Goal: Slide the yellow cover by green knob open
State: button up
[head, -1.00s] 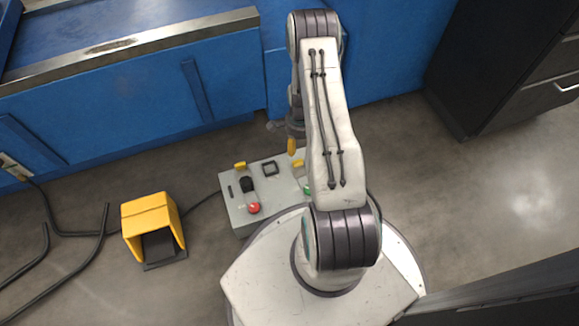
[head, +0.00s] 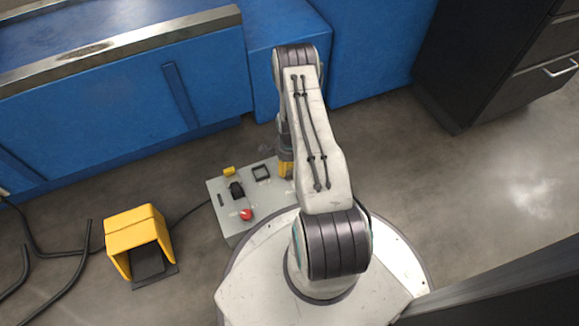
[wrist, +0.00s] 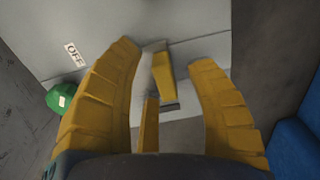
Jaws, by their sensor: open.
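The yellow cover (wrist: 163,72) shows in the wrist view as a narrow yellow tab on a grey panel. A second yellow strip (wrist: 149,125) stands just below it; I cannot tell if it is the same part. The green knob (wrist: 61,98) is to the left, beside an OFF label (wrist: 75,54). My gripper (wrist: 165,53) is open, its two yellow fingers on either side of the tab, with gaps at both sides. In the head view my gripper (head: 286,168) is down at the right part of the grey control box (head: 240,232); my arm hides the green knob there.
The box also carries a red button (head: 246,214), a black knob (head: 237,190), a square frame (head: 261,172) and another yellow piece (head: 229,171). A yellow foot pedal housing (head: 136,228) and black cables lie left. Blue cabinets (head: 210,90) stand behind.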

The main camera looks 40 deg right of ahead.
jog(key=shift+o, duration=0.3)
jog(key=shift+f, duration=0.1)
grip_shut()
